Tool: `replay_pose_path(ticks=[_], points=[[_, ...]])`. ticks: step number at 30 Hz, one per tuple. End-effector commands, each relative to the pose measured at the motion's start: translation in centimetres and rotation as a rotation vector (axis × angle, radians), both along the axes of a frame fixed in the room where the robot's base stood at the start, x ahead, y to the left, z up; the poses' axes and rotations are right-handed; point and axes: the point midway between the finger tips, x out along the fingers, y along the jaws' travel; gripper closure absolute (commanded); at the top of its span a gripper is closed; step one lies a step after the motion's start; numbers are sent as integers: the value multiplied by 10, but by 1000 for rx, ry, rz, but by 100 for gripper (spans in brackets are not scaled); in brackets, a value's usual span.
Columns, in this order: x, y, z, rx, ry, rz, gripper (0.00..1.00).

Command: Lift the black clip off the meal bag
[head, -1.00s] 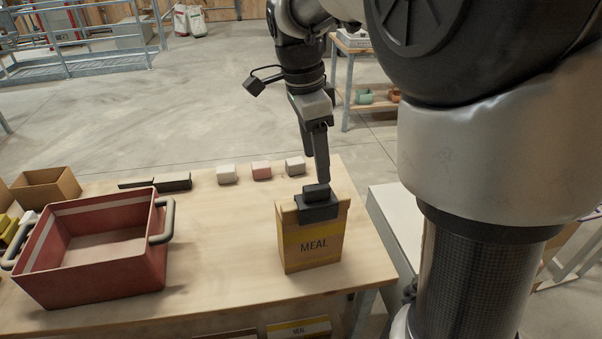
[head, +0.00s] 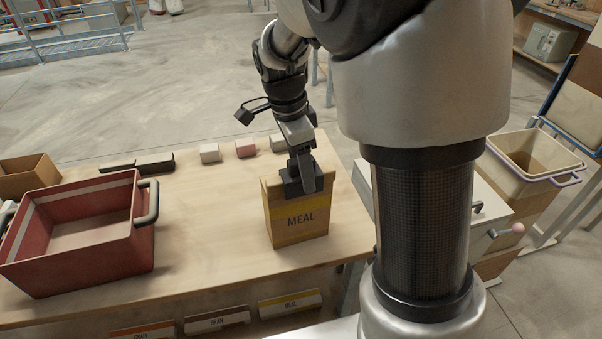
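The yellow-brown meal bag (head: 297,220), marked MEAL, stands upright on the wooden table. The black clip (head: 292,186) sits across the middle of its top edge. My gripper (head: 304,178) points down at the clip from above, and one finger overlaps the clip's right part in the picture. The other finger is mostly hidden, so I cannot tell whether the fingers are closed on the clip. The clip is still on the bag.
A red crate (head: 75,262) with grey handles stands on the left of the table (head: 200,265). Several small blocks lie along the back edge, among them a pink one (head: 245,148). A cardboard box (head: 28,178) is at far left.

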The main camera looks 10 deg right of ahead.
Motion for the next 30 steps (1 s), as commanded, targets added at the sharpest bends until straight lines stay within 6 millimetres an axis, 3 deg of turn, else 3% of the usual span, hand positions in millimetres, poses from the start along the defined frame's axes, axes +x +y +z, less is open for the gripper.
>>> replay_pose_path(ticks=[2,10,20,30], points=[[0,0,0,0,0,0,39],[0,0,0,0,0,0,82],[0,0,8,0,-1,0,83],[1,0,73,0,-4,1,83]])
